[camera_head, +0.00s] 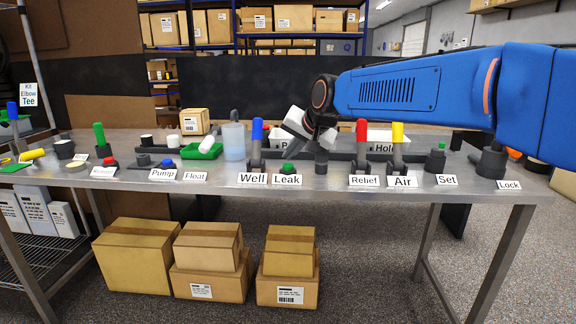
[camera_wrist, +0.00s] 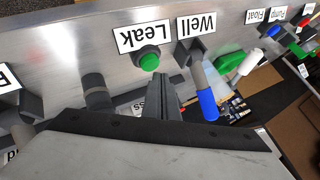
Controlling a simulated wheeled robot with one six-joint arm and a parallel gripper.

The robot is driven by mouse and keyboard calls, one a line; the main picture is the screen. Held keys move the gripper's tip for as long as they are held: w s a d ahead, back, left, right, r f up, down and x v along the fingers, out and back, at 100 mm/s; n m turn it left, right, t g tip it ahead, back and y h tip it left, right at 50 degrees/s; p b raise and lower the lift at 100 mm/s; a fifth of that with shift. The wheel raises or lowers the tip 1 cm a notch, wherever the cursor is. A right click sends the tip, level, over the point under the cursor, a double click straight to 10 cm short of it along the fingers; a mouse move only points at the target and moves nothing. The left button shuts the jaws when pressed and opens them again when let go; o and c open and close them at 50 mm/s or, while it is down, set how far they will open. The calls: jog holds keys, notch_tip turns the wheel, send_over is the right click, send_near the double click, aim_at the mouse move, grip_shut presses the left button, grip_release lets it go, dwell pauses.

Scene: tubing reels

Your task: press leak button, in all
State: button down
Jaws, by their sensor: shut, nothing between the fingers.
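The Leak button (camera_head: 288,168) is a green dome on a dark base behind a white "Leak" label (camera_head: 287,180) on the metal bench. It also shows in the wrist view (camera_wrist: 149,62), where its label is upside down. My gripper (camera_wrist: 160,80) is shut and empty, its fingertips close to the green dome in that view. In the head view my gripper (camera_head: 290,150) is tilted down just above and behind the button. I cannot tell whether the tips touch it.
The blue-handled Well lever (camera_head: 257,131) stands close left of the button. A dark knob (camera_head: 321,163) is close right, then the red Relief lever (camera_head: 362,133) and yellow Air lever (camera_head: 397,133). A translucent cylinder (camera_head: 234,141) stands farther left. Cardboard boxes (camera_head: 289,280) sit below the bench.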

aim_at(290, 166)
jog(key=shift+f, duration=0.25)
jog(key=shift+f, duration=0.5)
dwell(0.8)
jog(key=shift+r, duration=0.15)
dwell(0.3)
jog(key=shift+r, duration=0.8)
jog(key=shift+r, duration=2.5)
